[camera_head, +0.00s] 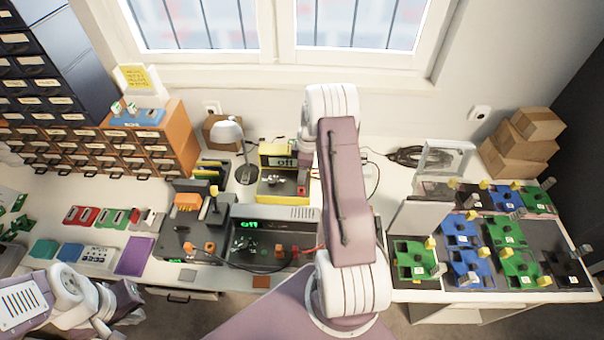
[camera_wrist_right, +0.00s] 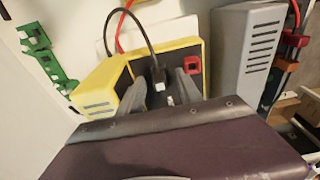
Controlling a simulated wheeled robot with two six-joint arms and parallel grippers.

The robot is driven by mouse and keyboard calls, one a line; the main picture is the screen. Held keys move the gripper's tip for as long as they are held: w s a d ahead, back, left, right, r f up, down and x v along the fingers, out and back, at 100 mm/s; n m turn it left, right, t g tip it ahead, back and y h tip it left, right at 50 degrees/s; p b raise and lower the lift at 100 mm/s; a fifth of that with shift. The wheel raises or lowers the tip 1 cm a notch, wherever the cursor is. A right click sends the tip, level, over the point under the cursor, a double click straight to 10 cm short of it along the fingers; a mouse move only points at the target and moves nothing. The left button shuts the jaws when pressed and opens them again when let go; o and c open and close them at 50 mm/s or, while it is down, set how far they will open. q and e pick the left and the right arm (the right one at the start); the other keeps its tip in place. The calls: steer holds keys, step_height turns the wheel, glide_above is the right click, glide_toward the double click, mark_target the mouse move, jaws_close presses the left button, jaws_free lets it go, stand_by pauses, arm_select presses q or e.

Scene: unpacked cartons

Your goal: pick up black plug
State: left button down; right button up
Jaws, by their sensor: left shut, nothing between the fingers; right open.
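The black plug (camera_wrist_right: 158,76) hangs at the end of a black cable in the right wrist view, against the dark face of a yellow device (camera_wrist_right: 103,86). My right gripper (camera_wrist_right: 161,92) is open, with one grey finger on each side of the plug. The fingers look apart from it; I cannot tell whether its tip sits in a socket. The head view shows my right arm crossing the bench centre, its gripper hidden. A yellow device (camera_head: 270,154) stands just left of that arm. Only links of my left arm show at the bottom left; its gripper is out of frame.
A red socket (camera_wrist_right: 192,64) is right of the plug, and a grey vented box (camera_wrist_right: 246,58) stands beside the yellow device. A green part (camera_wrist_right: 42,52) lies left. In the head view, a lamp (camera_head: 226,133) stands left of the yellow device, and boxes (camera_head: 520,145) stand at right.

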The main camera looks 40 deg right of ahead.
jaws_close()
stand_by(1.4)
